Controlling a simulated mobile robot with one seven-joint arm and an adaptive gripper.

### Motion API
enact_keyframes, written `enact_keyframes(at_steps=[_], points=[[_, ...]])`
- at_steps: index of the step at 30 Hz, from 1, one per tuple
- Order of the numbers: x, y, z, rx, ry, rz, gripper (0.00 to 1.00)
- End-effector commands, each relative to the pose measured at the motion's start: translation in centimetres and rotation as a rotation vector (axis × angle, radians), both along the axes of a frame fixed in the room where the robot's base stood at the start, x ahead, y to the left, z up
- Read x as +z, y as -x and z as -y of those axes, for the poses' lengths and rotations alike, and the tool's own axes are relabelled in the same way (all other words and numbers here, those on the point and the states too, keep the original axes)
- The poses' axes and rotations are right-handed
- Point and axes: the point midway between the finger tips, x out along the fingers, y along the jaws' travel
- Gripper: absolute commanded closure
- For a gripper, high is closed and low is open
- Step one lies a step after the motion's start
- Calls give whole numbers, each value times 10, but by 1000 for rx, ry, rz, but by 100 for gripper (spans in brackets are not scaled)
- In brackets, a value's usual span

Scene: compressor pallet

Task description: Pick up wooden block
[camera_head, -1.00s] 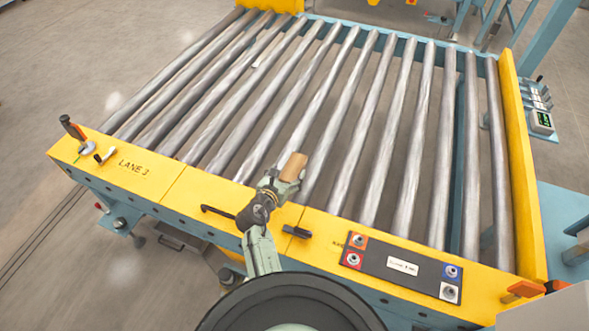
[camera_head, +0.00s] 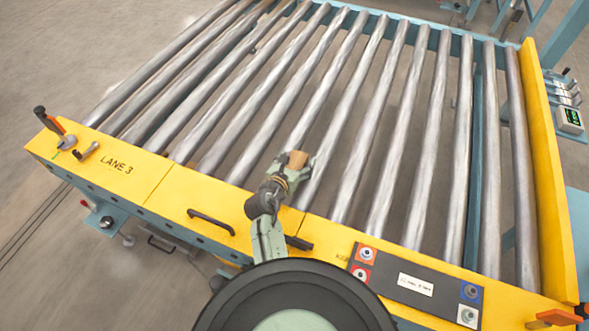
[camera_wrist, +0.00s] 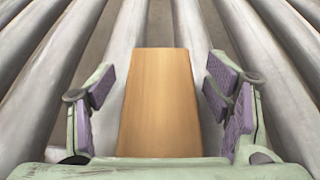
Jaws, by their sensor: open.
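The wooden block (camera_head: 297,159) is a light brown bar near the front of the roller conveyor, just beyond its yellow front edge. In the wrist view the wooden block (camera_wrist: 160,100) lies lengthwise between the two fingers, its near end hidden by my gripper's body. My gripper (camera_head: 288,168) reaches over the rollers at the block. In the wrist view my gripper (camera_wrist: 166,95) is open, with a purple-padded finger on each side of the block and a visible gap to each.
Metal rollers (camera_head: 330,110) surround the block, with gaps between them. The yellow front rail (camera_head: 180,205) carries a black handle (camera_head: 211,221), tools at the left and a button panel (camera_head: 415,284) at the right. A yellow side wall (camera_head: 545,180) bounds the right.

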Motion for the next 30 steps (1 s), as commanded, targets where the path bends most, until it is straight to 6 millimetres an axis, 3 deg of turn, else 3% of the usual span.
enact_keyframes(at_steps=[2,27,30], points=[[1,0,0,0,0,0,28],[1,0,0,0,0,1,84],[1,-1,0,0,0,2,86]])
